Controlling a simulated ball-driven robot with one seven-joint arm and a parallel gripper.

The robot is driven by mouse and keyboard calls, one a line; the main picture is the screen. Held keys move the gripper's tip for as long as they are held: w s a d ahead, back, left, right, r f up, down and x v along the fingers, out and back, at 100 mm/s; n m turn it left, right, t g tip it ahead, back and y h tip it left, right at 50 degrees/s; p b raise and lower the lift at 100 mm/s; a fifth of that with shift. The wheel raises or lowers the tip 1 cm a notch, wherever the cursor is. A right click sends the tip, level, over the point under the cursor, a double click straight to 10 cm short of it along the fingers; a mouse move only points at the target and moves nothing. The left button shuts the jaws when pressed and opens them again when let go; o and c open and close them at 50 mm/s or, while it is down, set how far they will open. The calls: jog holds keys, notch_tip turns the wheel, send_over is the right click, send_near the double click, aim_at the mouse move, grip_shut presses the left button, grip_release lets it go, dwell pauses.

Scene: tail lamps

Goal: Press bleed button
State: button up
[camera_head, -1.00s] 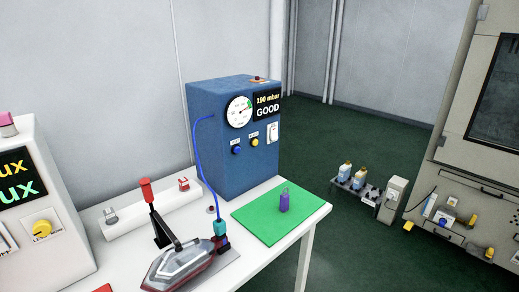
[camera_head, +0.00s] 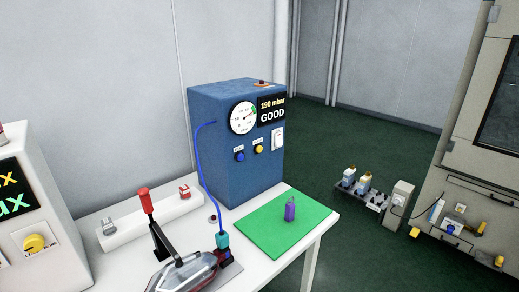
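A blue test box (camera_head: 215,160) stands on the white table in the head view. Its front has a round dial gauge (camera_head: 243,118) and a black display (camera_head: 271,110) reading "190 mbar GOOD". Below them are a blue button (camera_head: 239,157), a yellow button (camera_head: 259,149) and a white switch (camera_head: 278,138). The small labels over the two buttons are too small to read, so I cannot tell which is the bleed button. A blue hose (camera_head: 200,165) runs from the box to a teal connector (camera_head: 222,239) at a tail lamp (camera_head: 182,275). My gripper is not in view.
A green mat (camera_head: 265,232) with a purple bottle-like item (camera_head: 290,210) lies before the box. A red-handled lever (camera_head: 143,200) stands by the lamp. A light grey box (camera_head: 35,190) is at left. Green floor is open behind the table; a low shelf (camera_head: 371,199) stands right.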

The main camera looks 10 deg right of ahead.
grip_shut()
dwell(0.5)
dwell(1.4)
